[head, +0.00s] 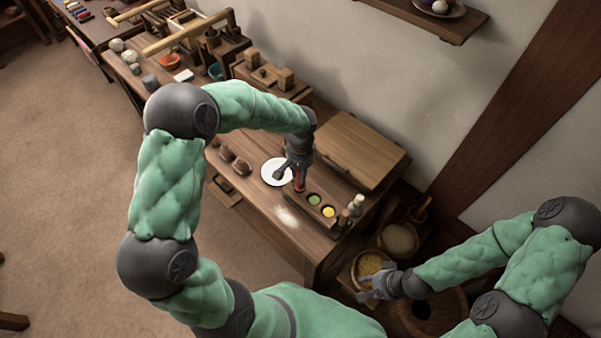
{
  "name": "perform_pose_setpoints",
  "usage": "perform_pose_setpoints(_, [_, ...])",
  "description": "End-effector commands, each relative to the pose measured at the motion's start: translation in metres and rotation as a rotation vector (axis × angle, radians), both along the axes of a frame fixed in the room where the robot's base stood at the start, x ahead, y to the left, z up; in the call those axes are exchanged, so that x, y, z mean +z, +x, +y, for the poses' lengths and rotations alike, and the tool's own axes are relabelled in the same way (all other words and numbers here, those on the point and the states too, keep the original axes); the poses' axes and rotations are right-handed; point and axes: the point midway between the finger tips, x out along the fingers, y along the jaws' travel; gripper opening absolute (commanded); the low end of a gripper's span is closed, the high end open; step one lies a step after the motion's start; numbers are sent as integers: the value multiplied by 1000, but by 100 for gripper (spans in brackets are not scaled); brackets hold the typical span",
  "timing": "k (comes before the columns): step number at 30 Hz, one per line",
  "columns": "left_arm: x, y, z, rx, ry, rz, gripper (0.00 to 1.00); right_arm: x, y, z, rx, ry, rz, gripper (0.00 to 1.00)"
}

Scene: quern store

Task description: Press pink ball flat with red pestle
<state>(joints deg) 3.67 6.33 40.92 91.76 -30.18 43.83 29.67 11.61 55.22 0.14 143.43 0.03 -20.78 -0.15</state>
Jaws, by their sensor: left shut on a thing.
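My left gripper (292,174) is shut on the red pestle (300,183), which shows as a small red piece between its fingers. It holds the pestle over the left end of a dark tray (318,223) with round wells. One well holds a green ball or fill (314,199) and another a yellow one (328,212). I cannot see the pink ball; the gripper and pestle hide the tray's left end. Whether the pestle touches anything there is too small to tell. My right gripper (368,287) is open and empty, low at the right, off the table.
A white plate (270,168) lies left of the tray. A wooden board (358,150) lies behind it. Pale powder (288,216) is spread on the table (255,205) in front. Small bottles (355,203) stand right of the tray. A grain bin (370,264) is beside my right gripper.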

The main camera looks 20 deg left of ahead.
Motion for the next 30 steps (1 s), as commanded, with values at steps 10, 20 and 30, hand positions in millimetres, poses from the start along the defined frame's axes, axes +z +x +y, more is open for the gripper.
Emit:
perform_pose_setpoints(10, [23,0,0,0,-1,-1,0,17,0,0,0,0,0,40])
perform_pose_setpoints(20, [43,0,0,0,-1,-1,0,30,0,0,0,0,0,40])
perform_pose_setpoints(30, [60,0,0,-1,0,0,0,42,0,0,0,0,0,40])
